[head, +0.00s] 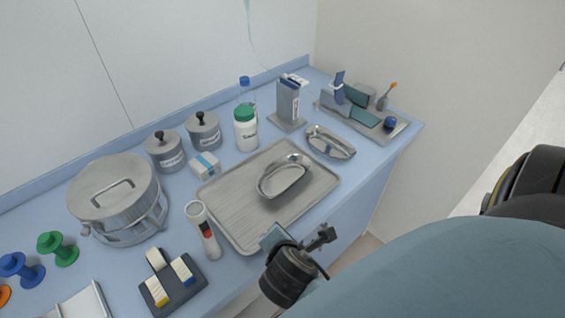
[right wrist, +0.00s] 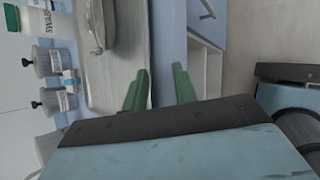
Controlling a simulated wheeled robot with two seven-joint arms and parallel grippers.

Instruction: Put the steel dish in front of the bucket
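One steel kidney-shaped dish (head: 283,182) sits on the flat steel tray (head: 225,190) near the middle of the counter. A second, similar dish (head: 330,143) stands on the counter right of the tray. The lidded steel bucket (head: 112,205) stands at the left. My right gripper (head: 299,238) is at the counter's front edge, nearer than the tray and apart from both dishes. In the right wrist view its green fingertips (right wrist: 161,82) are spread with nothing between them, and part of a dish (right wrist: 97,25) shows on the tray. My left gripper is not in view.
A torch-like device (head: 203,230) and a dark holder (head: 172,283) stand in front of and right of the bucket. Two lidded canisters (head: 165,153), a small box (head: 205,165) and a green-capped bottle (head: 246,132) stand behind. Colored spools (head: 58,249) are at left.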

